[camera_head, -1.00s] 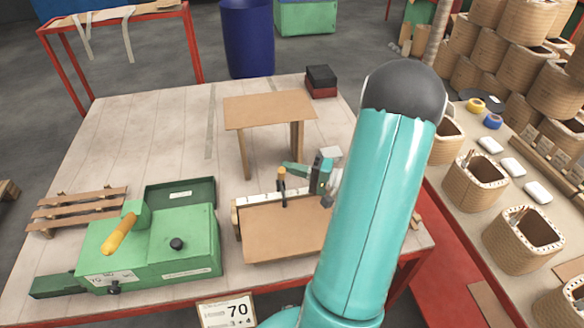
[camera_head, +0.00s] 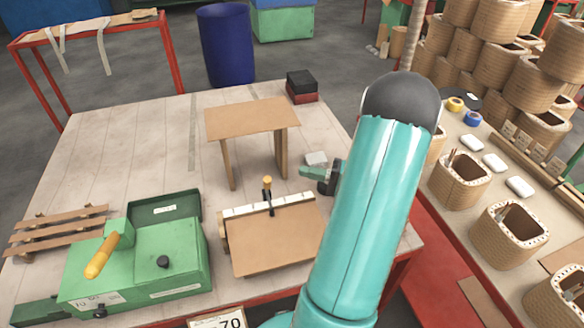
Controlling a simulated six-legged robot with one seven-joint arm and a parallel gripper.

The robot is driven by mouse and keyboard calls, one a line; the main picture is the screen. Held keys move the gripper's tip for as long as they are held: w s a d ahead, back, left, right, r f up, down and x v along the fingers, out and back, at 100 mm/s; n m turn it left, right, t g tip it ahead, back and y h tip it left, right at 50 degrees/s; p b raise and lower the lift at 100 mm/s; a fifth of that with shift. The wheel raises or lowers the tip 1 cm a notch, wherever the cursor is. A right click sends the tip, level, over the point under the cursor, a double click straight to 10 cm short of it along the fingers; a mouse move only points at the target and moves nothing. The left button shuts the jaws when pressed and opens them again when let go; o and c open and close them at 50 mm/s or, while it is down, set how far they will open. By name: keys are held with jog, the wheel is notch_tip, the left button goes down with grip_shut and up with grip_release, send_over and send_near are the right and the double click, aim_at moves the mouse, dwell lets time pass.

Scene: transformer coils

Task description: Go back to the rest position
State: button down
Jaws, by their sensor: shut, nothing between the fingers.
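My arm, teal with a dark grey elbow cap, rises through the right middle of the view and hides part of the table's right side. My gripper (camera_head: 308,173) shows just left of the arm, a small green and dark shape pointing left. It is shut and empty, above the table near the wooden stand's right leg. It is apart from the brown board with a ruler strip (camera_head: 275,236) below it.
A small wooden stand (camera_head: 252,118) is left of my gripper. A green machine with a yellow handle (camera_head: 150,262) stands at the front left of the table (camera_head: 130,150). Wound coils (camera_head: 462,180) fill the right bench. The table's back left is clear.

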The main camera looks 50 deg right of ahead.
jog(key=shift+s+d+f, duration=0.1)
jog(key=shift+s+d, duration=0.1)
jog(key=shift+s, duration=0.25)
dwell(0.5)
